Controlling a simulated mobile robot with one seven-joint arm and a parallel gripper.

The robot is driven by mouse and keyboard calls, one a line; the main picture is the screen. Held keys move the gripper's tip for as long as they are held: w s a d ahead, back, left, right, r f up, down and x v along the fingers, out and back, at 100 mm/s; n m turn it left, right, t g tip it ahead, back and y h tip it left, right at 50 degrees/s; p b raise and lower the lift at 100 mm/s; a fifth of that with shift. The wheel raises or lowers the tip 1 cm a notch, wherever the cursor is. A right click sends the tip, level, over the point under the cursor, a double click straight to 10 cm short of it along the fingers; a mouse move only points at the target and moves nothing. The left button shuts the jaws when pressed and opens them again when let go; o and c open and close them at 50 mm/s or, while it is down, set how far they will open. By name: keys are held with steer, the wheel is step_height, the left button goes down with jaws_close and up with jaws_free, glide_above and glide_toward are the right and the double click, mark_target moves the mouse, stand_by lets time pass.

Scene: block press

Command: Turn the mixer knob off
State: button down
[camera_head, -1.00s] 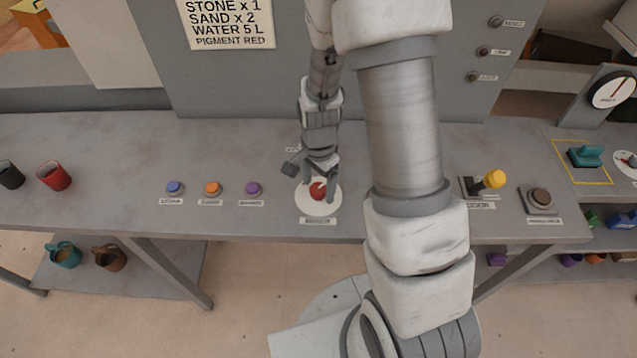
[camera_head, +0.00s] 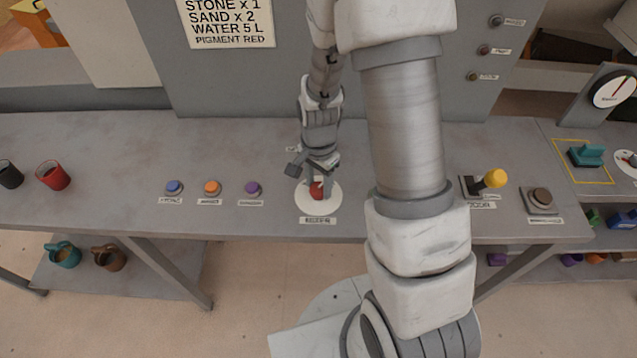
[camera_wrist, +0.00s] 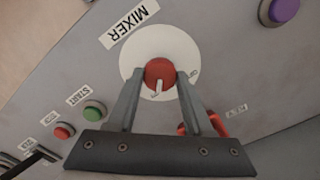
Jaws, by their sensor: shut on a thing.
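The mixer knob (camera_wrist: 159,74) is red with a white pointer mark and sits on a round white dial plate (camera_wrist: 140,50) beside a label reading MIXER (camera_wrist: 128,23). In the wrist view my gripper (camera_wrist: 160,80) has one finger on each side of the knob, shut on it. In the head view the knob (camera_head: 317,190) shows on its white plate (camera_head: 329,203), with my gripper (camera_head: 318,183) over it from behind. The pointer lies toward the gripper side in the wrist view. The small lettering on the dial is too blurred to read fully.
Blue (camera_head: 174,187), orange (camera_head: 212,187) and purple (camera_head: 252,188) buttons stand left of the dial. A yellow-topped lever (camera_head: 494,178) and a brown button (camera_head: 541,197) are to the right. The wrist view shows a green button (camera_wrist: 94,111) and a red button (camera_wrist: 63,131).

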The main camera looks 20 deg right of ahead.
steer(key=n+b, duration=0.1)
steer(key=n, duration=0.3)
steer(key=n+b, duration=0.1)
steer(key=n, duration=0.3)
steer(key=shift+n, duration=0.4)
steer(key=n, duration=0.4)
steer(key=shift+n, duration=2)
steer(key=shift+c, duration=1.5)
jaws_free()
